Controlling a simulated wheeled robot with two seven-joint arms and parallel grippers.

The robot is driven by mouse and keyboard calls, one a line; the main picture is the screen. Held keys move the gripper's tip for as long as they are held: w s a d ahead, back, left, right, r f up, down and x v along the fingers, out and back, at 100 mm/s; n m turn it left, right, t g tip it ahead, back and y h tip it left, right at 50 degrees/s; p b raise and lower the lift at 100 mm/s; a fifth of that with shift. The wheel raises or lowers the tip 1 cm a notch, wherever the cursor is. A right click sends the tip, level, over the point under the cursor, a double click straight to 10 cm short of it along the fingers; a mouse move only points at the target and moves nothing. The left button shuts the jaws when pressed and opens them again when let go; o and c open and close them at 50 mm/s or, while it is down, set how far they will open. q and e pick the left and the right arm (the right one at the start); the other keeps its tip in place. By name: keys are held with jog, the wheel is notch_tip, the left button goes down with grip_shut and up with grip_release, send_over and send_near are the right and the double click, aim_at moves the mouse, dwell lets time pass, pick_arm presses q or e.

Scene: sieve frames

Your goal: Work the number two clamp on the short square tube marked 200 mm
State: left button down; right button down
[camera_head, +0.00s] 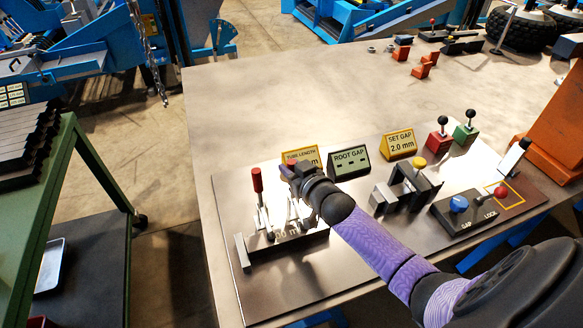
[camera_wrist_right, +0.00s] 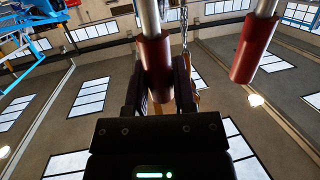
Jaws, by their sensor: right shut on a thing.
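In the right wrist view my gripper (camera_wrist_right: 157,85) is shut on a red clamp handle (camera_wrist_right: 154,55), with a finger on each side. A second red handle (camera_wrist_right: 253,48) is free to the right. My left gripper is not in view.
Signs for tube length (camera_head: 303,155), root gap (camera_head: 349,162) and set gap (camera_head: 399,144) stand behind the fixture. A second fixture (camera_head: 405,190) and a control box (camera_head: 468,208) with blue and red knobs are to the right. The table behind is mostly clear.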

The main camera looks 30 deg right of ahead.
dwell(0.3)
jog(key=shift+c, duration=2.2)
grip_release()
jog(key=p+v, duration=0.3)
jog(key=v, duration=0.7)
